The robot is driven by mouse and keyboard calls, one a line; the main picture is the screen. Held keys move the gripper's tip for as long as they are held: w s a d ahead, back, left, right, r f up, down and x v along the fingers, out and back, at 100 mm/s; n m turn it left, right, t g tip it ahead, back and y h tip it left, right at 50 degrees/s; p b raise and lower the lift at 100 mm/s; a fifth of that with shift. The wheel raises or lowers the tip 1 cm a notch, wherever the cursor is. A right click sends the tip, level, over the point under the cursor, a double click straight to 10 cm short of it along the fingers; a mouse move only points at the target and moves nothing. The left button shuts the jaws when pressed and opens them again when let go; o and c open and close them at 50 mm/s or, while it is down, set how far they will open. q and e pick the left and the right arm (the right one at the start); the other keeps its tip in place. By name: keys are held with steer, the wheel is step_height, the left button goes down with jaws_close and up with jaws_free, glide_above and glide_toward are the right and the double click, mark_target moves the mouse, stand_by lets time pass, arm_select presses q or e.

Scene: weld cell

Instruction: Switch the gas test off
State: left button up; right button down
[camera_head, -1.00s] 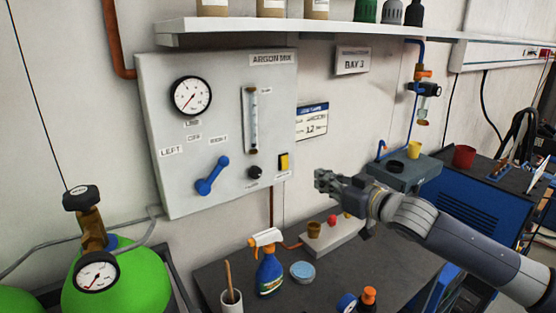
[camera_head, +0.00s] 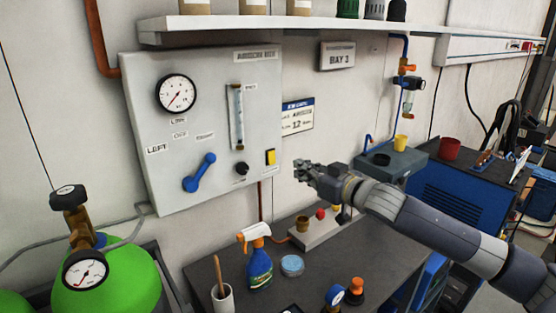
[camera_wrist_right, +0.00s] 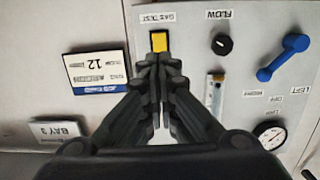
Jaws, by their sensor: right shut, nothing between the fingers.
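The gas test switch (camera_head: 270,157) is a yellow rocker in a dark frame, low on the right of the grey argon panel (camera_head: 205,95). In the right wrist view, which is upside down, the yellow switch (camera_wrist_right: 158,41) shows under its GAS TEST label (camera_wrist_right: 157,18). My right gripper (camera_head: 298,172) is shut and empty, just right of the panel's edge and a little below the switch in the head view. In the wrist view the fingertips (camera_wrist_right: 159,62) overlap the switch's lower edge; contact cannot be told. My left gripper is not in view.
A black flow knob (camera_head: 242,168) and a blue selector lever (camera_head: 199,173) sit left of the switch. A shelf (camera_head: 330,27) runs above. A spray bottle (camera_head: 259,266) and a block with cups stand on the dark bench below. Green cylinders stand at lower left.

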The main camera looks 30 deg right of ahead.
mark_target(272, 157)
steer(key=w+p, duration=0.1)
steer(key=w, duration=0.2)
steer(key=w+p, duration=0.2)
steer(key=w, duration=0.1)
steer(key=w+p, duration=0.1)
steer(key=w, duration=0.2)
steer(key=shift+w+a+f+p, duration=0.1)
steer(key=shift+a+f+p, duration=0.2)
steer(key=shift+a+f, duration=0.1)
steer(key=shift+w+a+f, duration=0.1)
steer(key=shift+w+f, duration=0.15)
steer(key=shift+w, duration=0.3)
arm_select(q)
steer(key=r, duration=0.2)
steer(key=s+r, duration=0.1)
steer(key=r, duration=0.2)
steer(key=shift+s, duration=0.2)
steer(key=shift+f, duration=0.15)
